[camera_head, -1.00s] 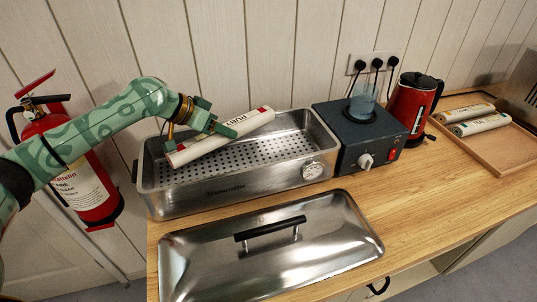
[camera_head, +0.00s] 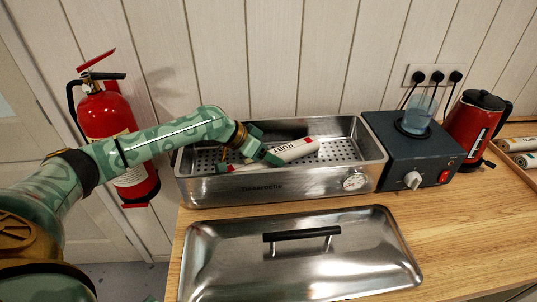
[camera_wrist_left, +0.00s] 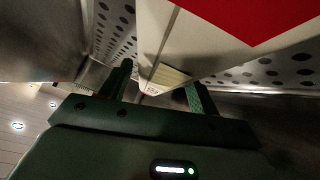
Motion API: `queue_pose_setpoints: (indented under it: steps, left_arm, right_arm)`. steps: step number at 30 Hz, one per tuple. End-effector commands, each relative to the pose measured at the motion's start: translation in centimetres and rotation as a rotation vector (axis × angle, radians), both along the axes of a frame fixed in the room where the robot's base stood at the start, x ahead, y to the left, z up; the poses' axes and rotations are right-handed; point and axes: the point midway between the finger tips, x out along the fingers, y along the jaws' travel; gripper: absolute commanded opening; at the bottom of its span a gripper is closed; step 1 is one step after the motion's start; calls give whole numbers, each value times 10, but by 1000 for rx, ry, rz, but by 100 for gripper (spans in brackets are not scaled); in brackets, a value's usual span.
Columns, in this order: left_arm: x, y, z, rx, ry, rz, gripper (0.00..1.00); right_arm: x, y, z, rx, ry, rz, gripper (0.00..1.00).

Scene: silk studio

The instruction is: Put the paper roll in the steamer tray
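The white paper roll (camera_head: 296,149), with red marks and lettering, lies in the steel steamer tray (camera_head: 232,192) at a slant across its perforated floor. My left gripper (camera_head: 262,151) reaches down into the tray at the roll's left part and hides some of it. In the left wrist view the roll (camera_wrist_left: 205,45) fills the top, and its pale end shows between the two green fingers (camera_wrist_left: 158,90). A narrow gap shows beside the left finger, so the fingers look open around the roll. My right gripper is not in view.
The steamer lid (camera_head: 300,258) lies on the wooden counter in front of the tray. A dark burner box (camera_head: 405,160) with a blue beaker (camera_head: 418,112) and a red kettle (camera_head: 474,125) stand to the right. A fire extinguisher (camera_head: 108,118) is at the left wall.

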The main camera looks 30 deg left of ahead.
Motion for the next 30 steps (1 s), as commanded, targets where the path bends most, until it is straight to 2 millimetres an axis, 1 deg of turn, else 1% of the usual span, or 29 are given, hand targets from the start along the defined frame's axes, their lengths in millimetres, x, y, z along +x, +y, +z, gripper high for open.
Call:
queue_pose_setpoints:
  steps: [8, 11, 14, 21, 24, 30]
  left_arm:
    - [0, 0, 1, -1, 0, 1, 67]
    - [-3, 3, 5, 0, -1, 2, 67]
    - [-10, 11, 17, 2, -3, 2, 67]
    - [-40, 39, 56, 4, -2, 1, 67]
    - [-51, 49, 69, 2, -1, 2, 67]
    - [-62, 59, 83, 0, -1, 0, 67]
  right_arm:
    - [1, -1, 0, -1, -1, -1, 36]
    - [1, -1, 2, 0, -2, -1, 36]
    - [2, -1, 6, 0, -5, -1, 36]
    - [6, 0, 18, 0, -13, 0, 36]
    - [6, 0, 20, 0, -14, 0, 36]
    - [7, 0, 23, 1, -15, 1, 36]
